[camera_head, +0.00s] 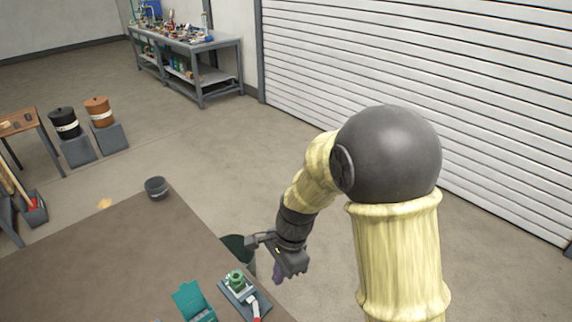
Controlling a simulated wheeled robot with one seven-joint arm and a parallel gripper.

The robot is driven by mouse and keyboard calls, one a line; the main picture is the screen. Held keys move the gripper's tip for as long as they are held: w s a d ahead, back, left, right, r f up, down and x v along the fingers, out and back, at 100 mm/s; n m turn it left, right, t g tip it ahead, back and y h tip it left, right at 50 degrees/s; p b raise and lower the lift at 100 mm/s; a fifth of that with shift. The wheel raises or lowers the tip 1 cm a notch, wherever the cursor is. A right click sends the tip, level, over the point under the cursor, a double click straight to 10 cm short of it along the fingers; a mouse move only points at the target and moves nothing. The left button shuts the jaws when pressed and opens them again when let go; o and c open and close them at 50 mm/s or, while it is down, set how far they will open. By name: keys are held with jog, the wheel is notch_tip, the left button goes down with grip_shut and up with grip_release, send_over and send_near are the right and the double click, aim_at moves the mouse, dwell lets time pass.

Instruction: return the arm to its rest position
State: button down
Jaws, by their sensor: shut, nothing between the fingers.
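My arm, in pale yellow covers with dark joints, rises at the right of the head view and bends left and down. My gripper (254,241) is at its end, near the right edge of the brown table (110,255). Its fingers are small and dark and appear shut with nothing held. A dark green bin (236,246) shows partly behind the gripper. A small purple thing (278,273) shows just under the gripper body; I cannot tell what it is.
A workbench (187,42) stands at the back, two lidded buckets (65,124) at left. Floor by the white shutter (420,60) is clear.

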jog(key=s+d+r+n+t+h, duration=0.1)
jog(key=s+d+r+n+t, duration=0.1)
jog(key=d+n, duration=0.3)
jog(key=s+d+r+n+t+h, duration=0.1)
jog(key=d+n, duration=0.5)
jog(key=d, duration=0.7)
notch_tip(320, 180, up, 2)
jog(key=shift+s+r+t, duration=0.15)
jog(key=shift+s+t, duration=0.45)
jog(key=shift+s, duration=0.55)
